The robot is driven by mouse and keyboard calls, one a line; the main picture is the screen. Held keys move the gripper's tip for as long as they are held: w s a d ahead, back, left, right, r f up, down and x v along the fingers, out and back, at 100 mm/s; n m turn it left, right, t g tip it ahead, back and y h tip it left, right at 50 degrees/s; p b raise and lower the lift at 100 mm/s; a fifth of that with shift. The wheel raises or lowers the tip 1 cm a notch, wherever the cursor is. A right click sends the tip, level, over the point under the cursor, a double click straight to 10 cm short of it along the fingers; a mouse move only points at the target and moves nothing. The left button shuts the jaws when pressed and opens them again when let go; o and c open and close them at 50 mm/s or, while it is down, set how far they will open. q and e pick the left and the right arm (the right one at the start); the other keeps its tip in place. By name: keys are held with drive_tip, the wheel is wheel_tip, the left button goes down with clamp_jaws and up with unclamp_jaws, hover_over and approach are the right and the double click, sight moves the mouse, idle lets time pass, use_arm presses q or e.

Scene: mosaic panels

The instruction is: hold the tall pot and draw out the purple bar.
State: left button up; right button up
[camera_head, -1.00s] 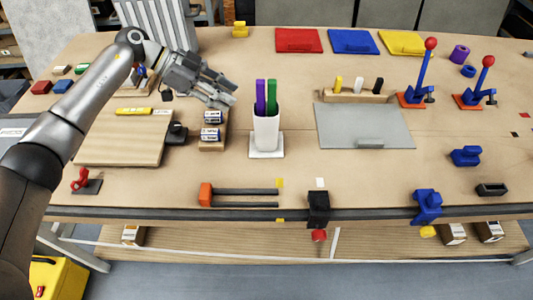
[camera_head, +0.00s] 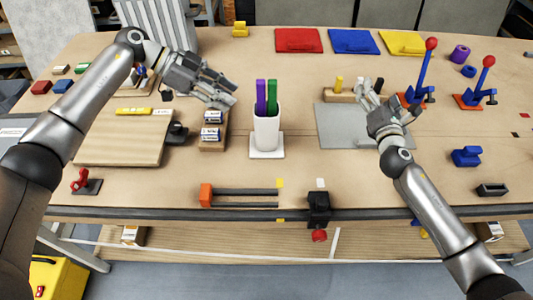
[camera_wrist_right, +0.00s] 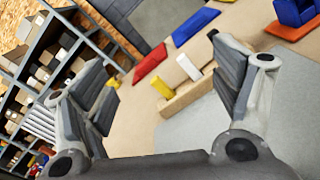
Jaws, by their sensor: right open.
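The tall white pot (camera_head: 267,135) stands upright on a white base plate near the middle of the table. The purple bar (camera_head: 261,97) stands in it on the left, beside a green bar (camera_head: 272,96); both stick up above the rim. My left gripper (camera_head: 228,91) is left of the pot, apart from it, with its fingers parted and empty. My right gripper (camera_head: 369,95) is right of the pot, over the grey mat. It is open and empty, and its spread fingers also show in the right wrist view (camera_wrist_right: 170,95). The pot is not in the right wrist view.
A wooden block with upright pegs (camera_head: 339,94) stands behind the grey mat (camera_head: 338,130). Two red-knobbed levers (camera_head: 424,70) stand further right. A wooden holder with batteries (camera_head: 212,140) is left of the pot. The table in front of the pot is clear up to the orange-ended slider (camera_head: 206,194).

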drive_tip(key=s+a+r+t, duration=0.1)
drive_tip(key=s+a+r, duration=0.35)
drive_tip(key=a, duration=0.35)
drive_tip(key=s+a+r+n+t+h, duration=0.1)
drive_tip(key=s+a+r, duration=0.2)
drive_tip(key=a+r, duration=0.35)
drive_tip(key=s+a+r+t, duration=0.1)
drive_tip(key=s+a+r, duration=0.35)
drive_tip(key=a, duration=0.35)
drive_tip(key=n+g+y, duration=0.2)
drive_tip(key=n+g, duration=0.4)
drive_tip(key=g, duration=0.1)
approach(267, 132)
wheel_tip(267, 132, down, 3)
drive_tip(key=w, duration=0.2)
drive_tip(key=x, duration=1.1)
drive_tip(key=shift+w+f, duration=0.25)
